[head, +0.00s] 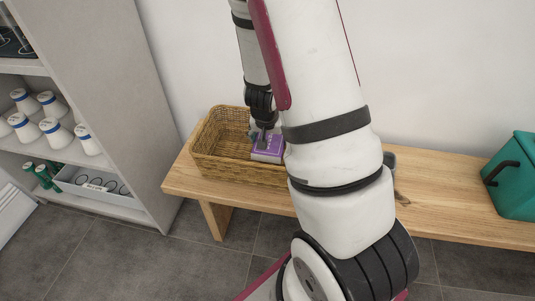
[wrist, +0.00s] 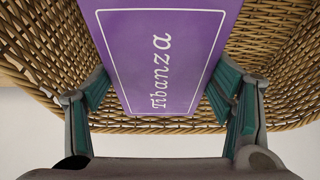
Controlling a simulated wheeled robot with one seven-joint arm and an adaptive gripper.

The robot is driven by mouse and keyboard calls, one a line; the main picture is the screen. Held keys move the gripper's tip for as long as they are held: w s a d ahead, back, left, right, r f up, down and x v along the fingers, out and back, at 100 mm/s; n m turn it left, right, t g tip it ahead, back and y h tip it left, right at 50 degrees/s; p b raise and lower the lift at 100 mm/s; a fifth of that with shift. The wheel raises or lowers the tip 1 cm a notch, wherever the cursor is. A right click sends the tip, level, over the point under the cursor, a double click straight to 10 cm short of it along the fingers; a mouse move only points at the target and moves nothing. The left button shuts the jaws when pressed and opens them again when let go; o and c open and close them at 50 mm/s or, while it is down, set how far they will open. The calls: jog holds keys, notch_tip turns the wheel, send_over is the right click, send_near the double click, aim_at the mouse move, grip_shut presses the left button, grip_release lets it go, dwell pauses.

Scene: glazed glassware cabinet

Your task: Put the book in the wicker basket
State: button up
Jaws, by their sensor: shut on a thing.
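The purple book (head: 267,147) is held by my gripper (head: 264,133) over the right part of the wicker basket (head: 240,172), at about rim height. The basket's woven wall (wrist: 260,45) surrounds the book in that view. My arm hides the basket's right end in the head view. I cannot tell whether the book touches the basket floor.
The basket stands on a wooden bench (head: 455,217) against a white wall. A teal box (head: 515,178) with a dark handle stands at the bench's right end. A grey shelf unit (head: 115,90) with white bottles is at the left.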

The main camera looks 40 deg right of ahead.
jog(key=shift+f+b, duration=1.2)
jog(key=shift+f, duration=1.1)
jog(key=shift+f, duration=0.1)
jog(key=shift+f+b, duration=0.35)
jog(key=shift+b, duration=0.15)
jog(key=shift+f, duration=0.15)
jog(key=o, duration=1.4)
jog(key=shift+c, duration=0.2)
